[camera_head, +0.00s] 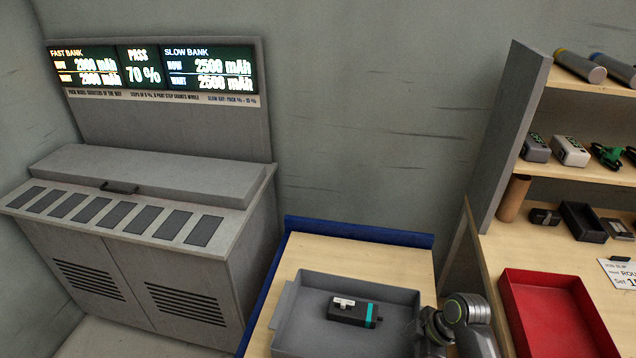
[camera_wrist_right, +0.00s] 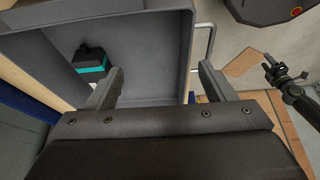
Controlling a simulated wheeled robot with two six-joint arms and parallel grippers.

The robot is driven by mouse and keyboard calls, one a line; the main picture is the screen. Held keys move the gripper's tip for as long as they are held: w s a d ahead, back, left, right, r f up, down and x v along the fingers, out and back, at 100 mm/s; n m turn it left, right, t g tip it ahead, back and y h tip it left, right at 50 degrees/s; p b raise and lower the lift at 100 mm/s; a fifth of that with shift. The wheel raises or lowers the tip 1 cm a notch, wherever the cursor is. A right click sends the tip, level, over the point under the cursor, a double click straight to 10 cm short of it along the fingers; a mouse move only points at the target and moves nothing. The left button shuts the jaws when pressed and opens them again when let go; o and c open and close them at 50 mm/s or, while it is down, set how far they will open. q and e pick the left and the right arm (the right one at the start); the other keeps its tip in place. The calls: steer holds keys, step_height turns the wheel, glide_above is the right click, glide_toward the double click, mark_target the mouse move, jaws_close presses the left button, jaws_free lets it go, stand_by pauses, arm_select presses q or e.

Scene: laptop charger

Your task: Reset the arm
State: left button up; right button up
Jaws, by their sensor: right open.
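The right arm (camera_head: 455,325) comes in at the bottom edge of the head view, at the right side of the grey tray (camera_head: 400,297); its fingertips are not clear there. In the right wrist view my right gripper (camera_wrist_right: 163,80) is open, its two fingers apart with nothing between them. The tray wall (camera_wrist_right: 150,55) lies beyond the fingers. A dark battery pack with a teal band (camera_head: 352,312) lies in the tray; it also shows left of the fingers (camera_wrist_right: 90,62). A black gripper, apparently my left (camera_wrist_right: 283,75), is at the right edge of the wrist view, small; its jaw state is unclear.
The tray is on a wooden table (camera_head: 345,253) with a blue rim. A red bin (camera_head: 557,315) and a shelf (camera_head: 570,80) with several devices are at the right. A grey charging cabinet (camera_head: 150,225) with lit displays (camera_head: 150,68) stands at the left.

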steer(key=s+d+r+m+t+h, duration=0.1)
steer(key=s+d+r+m+h, duration=0.15)
steer(key=s+m, duration=0.35)
steer(key=s+d+r+m+t+h, duration=0.1)
steer(key=s+d+m, duration=0.3)
steer(key=s, duration=0.5)
steer(key=s+d+r+m+t+h, duration=0.1)
steer(key=s+d+r+m+h, duration=0.1)
steer(key=s+d+m, duration=0.35)
step_height(320, 180, down, 23)
steer(key=s+g, duration=0.2)
steer(key=s+a+f, duration=0.1)
steer(key=s+f, duration=1.4)
steer(key=f, duration=0.2)
steer(key=shift+s+a+g, duration=0.15)
steer(key=shift+a+g, duration=0.15)
steer(key=shift+g, duration=0.1)
